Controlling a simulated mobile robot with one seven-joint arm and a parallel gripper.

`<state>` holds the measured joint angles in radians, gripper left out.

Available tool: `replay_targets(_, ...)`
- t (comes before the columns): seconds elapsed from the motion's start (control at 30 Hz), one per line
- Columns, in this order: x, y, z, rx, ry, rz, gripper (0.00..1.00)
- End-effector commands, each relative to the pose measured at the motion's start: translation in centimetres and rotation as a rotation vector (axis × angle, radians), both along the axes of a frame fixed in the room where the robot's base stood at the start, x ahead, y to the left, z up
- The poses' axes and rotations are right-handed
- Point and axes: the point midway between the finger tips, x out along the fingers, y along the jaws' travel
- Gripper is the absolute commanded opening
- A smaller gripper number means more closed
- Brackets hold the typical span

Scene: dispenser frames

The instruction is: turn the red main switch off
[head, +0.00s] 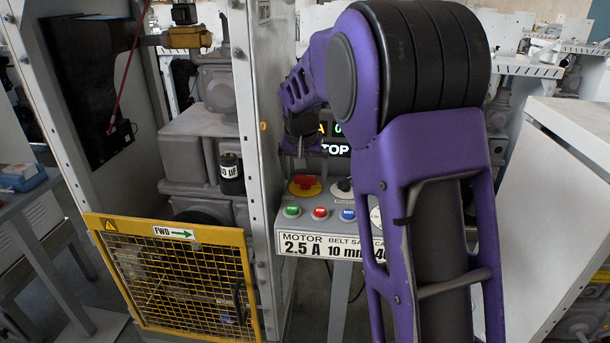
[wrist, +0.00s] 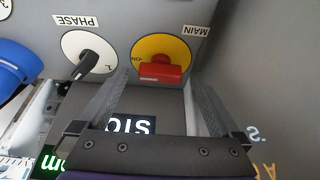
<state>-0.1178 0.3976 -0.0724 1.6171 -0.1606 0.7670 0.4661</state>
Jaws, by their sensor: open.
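The red main switch (wrist: 160,73) is a red handle on a round yellow plate (wrist: 158,48) under an upside-down MAIN label in the wrist view. The handle lies across the plate, and an ON mark shows at one end. My gripper (wrist: 158,84) is open, its two fingers one on each side of the handle, with nothing held. I cannot tell whether the fingers touch it. In the head view the red switch (head: 304,181) sits on the grey control box, with my gripper (head: 302,152) just above it; the fingers are hard to make out there.
Beside the switch is a black PHASE knob (wrist: 93,61) on a white disc. Green (head: 292,211), red (head: 320,213) and blue (head: 348,215) buttons line the box front. A lit display (head: 336,149) stands behind. A machine frame with a yellow mesh guard (head: 185,285) is left.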

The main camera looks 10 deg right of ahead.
Motion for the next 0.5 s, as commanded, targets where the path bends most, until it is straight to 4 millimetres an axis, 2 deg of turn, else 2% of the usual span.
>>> replay_targets(0.1,0.22,-0.06,-0.59,0.0,0.0,0.0,1.0)
replay_targets(0.37,0.28,-0.06,-0.63,0.001,-0.001,0.0,1.0)
replay_targets(0.5,0.27,-0.07,-0.62,0.001,-0.001,0.0,0.77)
